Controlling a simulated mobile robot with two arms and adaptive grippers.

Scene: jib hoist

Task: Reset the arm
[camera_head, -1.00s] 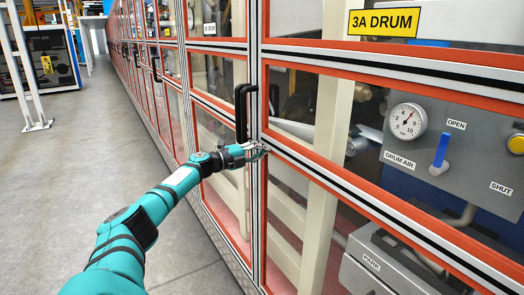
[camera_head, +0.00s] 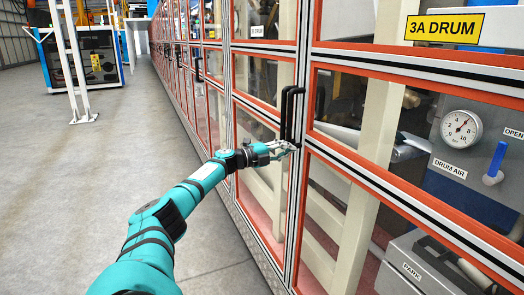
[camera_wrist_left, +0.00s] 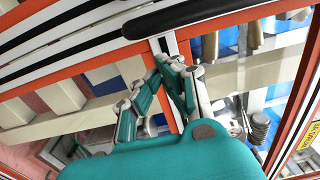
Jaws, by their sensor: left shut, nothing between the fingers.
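My left arm is teal and reaches forward from the bottom of the head view. Its gripper (camera_head: 284,148) is shut and empty, beside the lower part of a black door handle (camera_head: 288,114) on the red-framed glass enclosure (camera_head: 310,215). In the left wrist view the gripper's fingers (camera_wrist_left: 172,66) are together, just below the black handle (camera_wrist_left: 190,14) in the picture. I cannot tell whether the fingertips touch the door frame. My right gripper is not in view.
Behind the glass are a pressure gauge (camera_head: 461,129), a blue lever (camera_head: 495,162) and a yellow 3A DRUM sign (camera_head: 444,27). The enclosure runs into the distance. The grey floor (camera_head: 70,190) on the left is clear up to a white post (camera_head: 74,60) and a cabinet.

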